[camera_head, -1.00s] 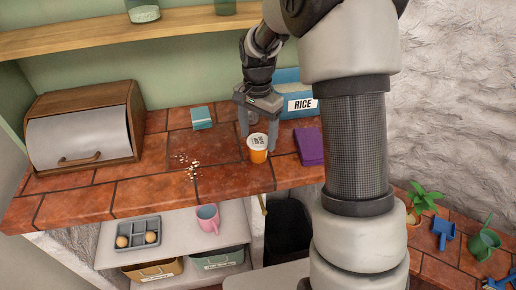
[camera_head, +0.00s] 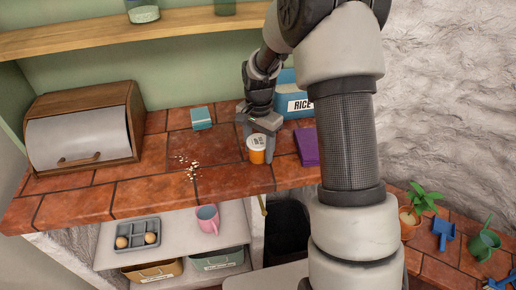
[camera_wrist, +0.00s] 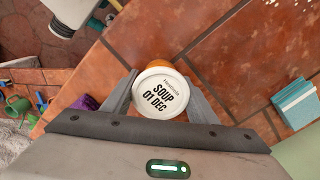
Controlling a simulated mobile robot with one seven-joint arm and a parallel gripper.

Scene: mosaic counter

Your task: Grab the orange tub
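The orange tub (camera_head: 257,156) has a white lid and stands upright on the tiled counter near its front edge. In the wrist view the tub (camera_wrist: 160,92) shows its lid, marked "SOUP 01 DEC". My gripper (camera_head: 258,139) is down around the tub from above. In the wrist view my gripper's (camera_wrist: 161,88) grey fingers lie close against both sides of the lid and look closed on it. The finger contact lower down is hidden by the lid.
A teal box (camera_head: 201,117) and scattered crumbs (camera_head: 190,170) are to the left. A bread box (camera_head: 85,125) stands at far left.

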